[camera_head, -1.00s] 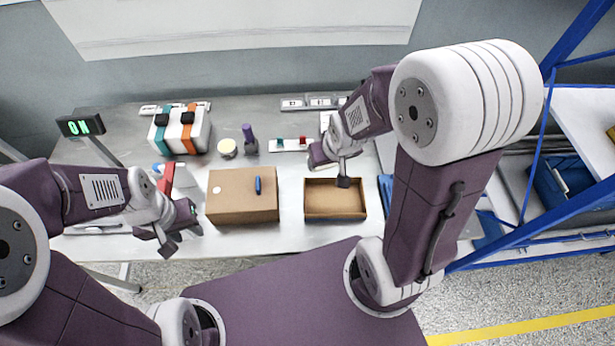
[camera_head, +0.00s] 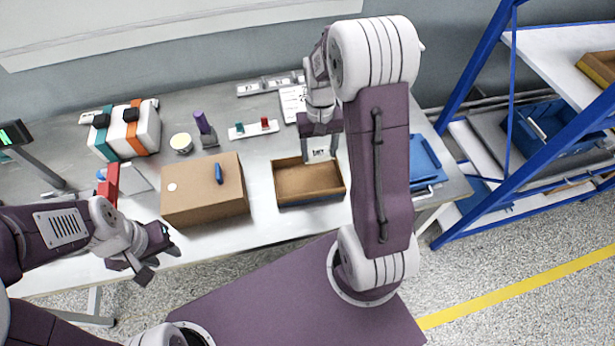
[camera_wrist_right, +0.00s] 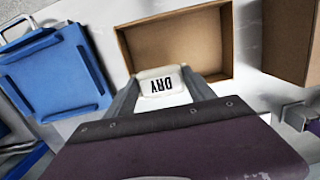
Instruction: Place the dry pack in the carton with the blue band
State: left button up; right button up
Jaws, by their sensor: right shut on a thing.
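The white dry pack (camera_head: 319,150), marked DRY, is held in my right gripper (camera_head: 320,157) above the back right edge of an open brown carton (camera_head: 310,199). In the right wrist view the pack (camera_wrist_right: 163,84) sits between the two fingers, and the empty open carton (camera_wrist_right: 222,45) lies just beyond it. A closed brown carton (camera_head: 205,204) with a blue object (camera_head: 218,173) on top stands to the left.
A blue tray (camera_head: 424,160) lies right of the open carton, also in the right wrist view (camera_wrist_right: 55,72). A white case with green and orange straps (camera_head: 128,130), a purple-topped item (camera_head: 203,125) and a small switch board (camera_head: 253,129) stand behind. A blue-framed shelf (camera_head: 470,100) is at the right.

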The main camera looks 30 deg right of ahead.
send_over(308, 183)
notch_tip(308, 183, down, 3)
jog(key=shift+w+r, duration=0.1)
jog(key=shift+w, duration=0.05)
notch_tip(308, 183, down, 4)
jog(key=shift+r+b, duration=0.2)
jog(key=shift+b, duration=0.15)
jog(key=shift+w+f, duration=0.1)
jog(key=shift+f, duration=0.2)
jog(key=o, duration=1.4)
jog(key=shift+f, duration=0.1)
